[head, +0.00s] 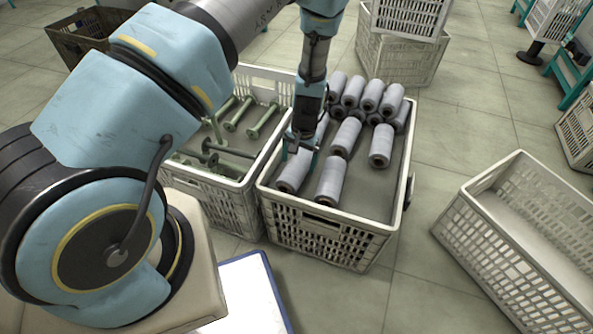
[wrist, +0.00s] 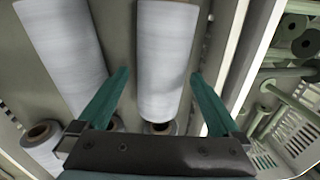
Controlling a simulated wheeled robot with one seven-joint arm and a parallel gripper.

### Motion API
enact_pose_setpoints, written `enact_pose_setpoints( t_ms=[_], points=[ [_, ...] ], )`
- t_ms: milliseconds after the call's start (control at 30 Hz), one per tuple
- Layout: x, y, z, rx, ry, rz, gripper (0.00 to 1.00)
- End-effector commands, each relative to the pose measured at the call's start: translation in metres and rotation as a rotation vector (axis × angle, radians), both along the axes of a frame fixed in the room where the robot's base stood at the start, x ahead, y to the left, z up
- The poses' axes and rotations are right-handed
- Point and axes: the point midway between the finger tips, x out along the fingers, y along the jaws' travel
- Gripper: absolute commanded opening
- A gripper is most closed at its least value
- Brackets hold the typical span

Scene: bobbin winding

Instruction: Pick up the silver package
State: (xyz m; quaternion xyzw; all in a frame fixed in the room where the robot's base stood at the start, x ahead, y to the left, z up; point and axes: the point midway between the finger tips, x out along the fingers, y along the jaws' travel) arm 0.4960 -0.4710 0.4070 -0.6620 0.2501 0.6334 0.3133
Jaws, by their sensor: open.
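Several silver-grey wound packages lie in the middle crate (head: 330,222), some heaped at its back and some loose towards the front. My gripper (head: 301,150) is open over the crate's left part, above the front-left silver package (head: 291,178). In the wrist view, the open gripper (wrist: 160,76) has one finger on each side of a silver package (wrist: 167,45), with a gap to both. Whether the fingertips reach down beside it, I cannot tell. A second silver package (wrist: 62,50) lies left of the left finger; in the head view another package (head: 330,180) lies to the right.
A crate of green empty bobbins (head: 215,190) stands directly left of the package crate; its wall is close to my gripper. An empty white crate (head: 520,235) stands at the right. Stacked crates (head: 400,55) stand behind. A blue-edged white board (head: 240,290) lies in front.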

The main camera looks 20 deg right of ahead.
Motion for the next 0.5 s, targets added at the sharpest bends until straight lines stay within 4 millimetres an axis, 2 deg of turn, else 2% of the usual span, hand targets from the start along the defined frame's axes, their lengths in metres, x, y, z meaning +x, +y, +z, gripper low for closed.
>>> enact_pose_setpoints(
  t_ms=[233,500],
  points=[
    [0.002,0.007,-0.037,0.002,0.002,0.001,1.0],
    [0.003,0.007,-0.046,0.001,0.001,0.0,1.0]
  ],
)
